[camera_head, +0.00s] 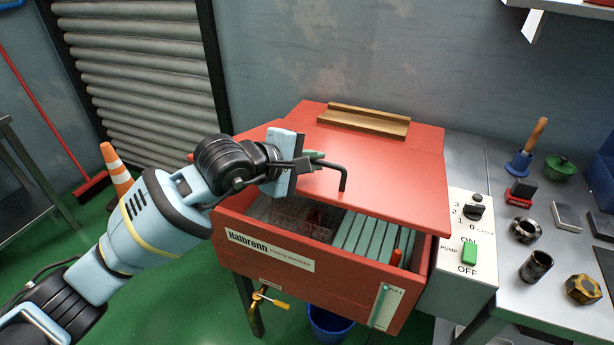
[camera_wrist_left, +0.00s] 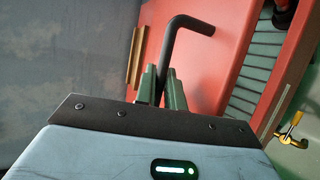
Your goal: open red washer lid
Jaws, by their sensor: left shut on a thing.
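The red washer lid (camera_head: 395,165) is partly raised, with its front edge above the red washer tub (camera_head: 345,288). The tub's inside shows through the front gap. A black bent bar handle (camera_head: 338,167) comes down to the lid near its front edge. My left gripper (camera_head: 313,156) is above the lid's left part, its green fingers shut on the handle. In the left wrist view the handle (camera_wrist_left: 190,22) rises from between the fingers (camera_wrist_left: 163,88) and bends right, with the red lid (camera_wrist_left: 210,65) behind it. My right gripper is out of view.
A wire basket (camera_head: 300,213) and green slats (camera_head: 372,237) show inside the tub. A control panel (camera_head: 471,230) and a metal bench (camera_head: 520,275) with several tools and parts stand at the right. An orange cone (camera_head: 117,172) stands at the left. A grey wall is behind the washer.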

